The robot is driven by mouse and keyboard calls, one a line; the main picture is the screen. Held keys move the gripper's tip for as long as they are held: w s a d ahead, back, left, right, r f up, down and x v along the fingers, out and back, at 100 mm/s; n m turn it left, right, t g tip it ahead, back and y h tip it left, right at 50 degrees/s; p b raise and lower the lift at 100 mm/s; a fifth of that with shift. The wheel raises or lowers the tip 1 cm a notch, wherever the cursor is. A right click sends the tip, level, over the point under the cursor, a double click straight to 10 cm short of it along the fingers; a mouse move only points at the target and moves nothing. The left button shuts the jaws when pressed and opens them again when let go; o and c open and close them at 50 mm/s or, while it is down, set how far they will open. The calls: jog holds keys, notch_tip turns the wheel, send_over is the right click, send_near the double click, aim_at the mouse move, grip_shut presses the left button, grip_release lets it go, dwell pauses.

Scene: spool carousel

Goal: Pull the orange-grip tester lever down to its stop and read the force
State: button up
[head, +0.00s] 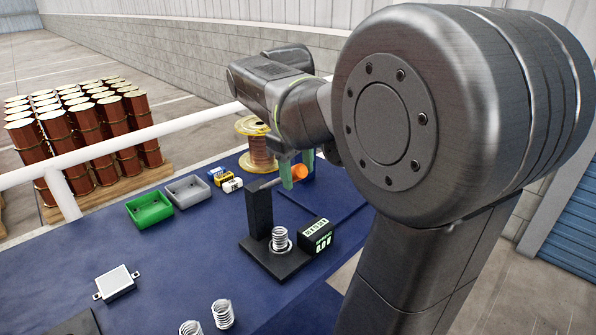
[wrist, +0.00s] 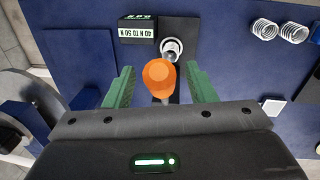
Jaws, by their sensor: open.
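The tester is a black stand (head: 259,208) with a spring (head: 281,239) upright on its base and a display box (head: 318,234) beside it that seems to read 0.0. In the wrist view the box (wrist: 137,28) shows "40 N TO 50 N". The lever's orange grip (head: 299,172) sticks out to the right from the top of the stand, raised above the spring. My gripper (head: 294,170) is open, pointing down at the grip. In the wrist view the orange grip (wrist: 160,75) lies between the two green fingers, with gaps on both sides.
A copper wire spool (head: 258,145) stands behind the tester. Loose springs (head: 222,313) and a white box (head: 116,283) are at the front. The blue table between is clear.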

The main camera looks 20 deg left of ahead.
jog(key=shift+f, duration=0.35)
grip_shut()
jog(key=shift+s+d+f+y+b, duration=0.15)
jog(key=shift+d+f+y+b, duration=0.25)
jog(key=shift+f+b, duration=0.5)
jog(key=s+d+f+t+y+b, duration=0.1)
jog(key=d+f+t+y+b, duration=0.2)
jog(key=f+y+b, duration=0.4)
notch_tip(320, 180, down, 5)
jog(key=b, duration=1.2)
jog(key=shift+s+d+m, duration=0.15)
jog(key=shift+s+m, duration=0.05)
jog(key=shift+m, duration=0.1)
jog(key=shift+f+t+y+b, duration=0.15)
jog(key=shift+t+y+b, duration=0.15)
jog(key=shift+b, duration=0.05)
grip_release()
